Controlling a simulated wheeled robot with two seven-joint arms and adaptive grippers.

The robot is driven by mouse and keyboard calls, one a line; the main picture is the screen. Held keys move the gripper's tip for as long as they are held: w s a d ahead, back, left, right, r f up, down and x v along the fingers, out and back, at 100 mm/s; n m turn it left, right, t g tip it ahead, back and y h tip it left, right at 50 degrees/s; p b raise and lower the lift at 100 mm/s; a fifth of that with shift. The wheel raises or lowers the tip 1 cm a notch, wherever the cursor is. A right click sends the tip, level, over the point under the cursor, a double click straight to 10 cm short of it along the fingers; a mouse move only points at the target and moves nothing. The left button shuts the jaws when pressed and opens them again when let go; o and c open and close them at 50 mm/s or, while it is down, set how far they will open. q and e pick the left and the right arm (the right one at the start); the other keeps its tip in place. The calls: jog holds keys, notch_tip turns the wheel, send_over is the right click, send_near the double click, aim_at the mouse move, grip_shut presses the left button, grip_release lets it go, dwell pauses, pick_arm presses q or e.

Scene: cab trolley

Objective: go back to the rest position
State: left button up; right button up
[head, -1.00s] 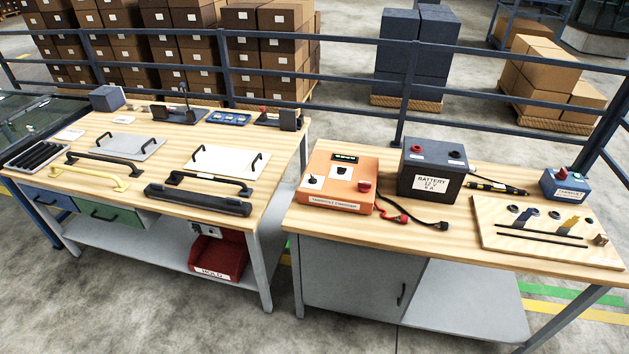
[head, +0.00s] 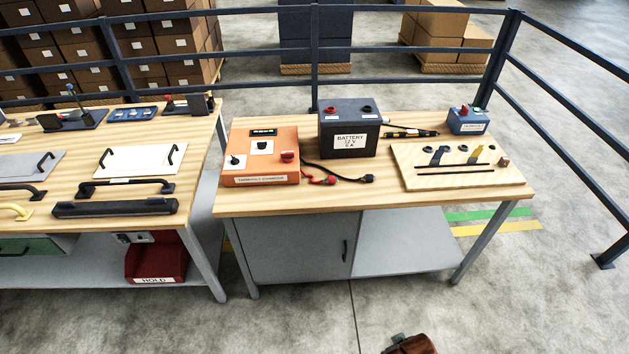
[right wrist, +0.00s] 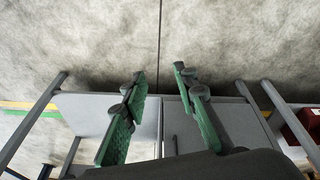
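My right gripper (right wrist: 159,78) shows in the right wrist view. Its two green fingers stand apart with nothing between them, so it is open and empty. Grey bench parts and floor show beyond the fingers. My left gripper is not in the head view. A small brown and grey part shows at the bottom edge of the head view, cut off, and I cannot tell its state.
The right workbench (head: 300,202) carries an orange charger (head: 262,170), a dark battery (head: 349,141), a blue box (head: 468,121) and a wooden board (head: 511,177). The left workbench (head: 130,228) carries plates and handles. A red bin (head: 156,263) sits below.

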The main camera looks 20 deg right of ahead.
jog(key=s+a+f+g+b, duration=0.1)
jog(key=s+f, duration=0.2)
jog(key=f, duration=1.1)
jog(key=s+f, duration=0.4)
jog(key=f, duration=1)
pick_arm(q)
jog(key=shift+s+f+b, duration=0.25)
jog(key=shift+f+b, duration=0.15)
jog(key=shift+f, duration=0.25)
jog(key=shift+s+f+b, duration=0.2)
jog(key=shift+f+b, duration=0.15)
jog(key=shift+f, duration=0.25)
pick_arm(e)
jog(key=s+f+n+g, duration=0.1)
jog(key=s+f, duration=1.2)
jog(key=s, duration=0.5)
jog(key=shift+a+f+y, duration=0.15)
jog(key=shift+f+y, duration=0.15)
jog(key=shift+f, duration=0.05)
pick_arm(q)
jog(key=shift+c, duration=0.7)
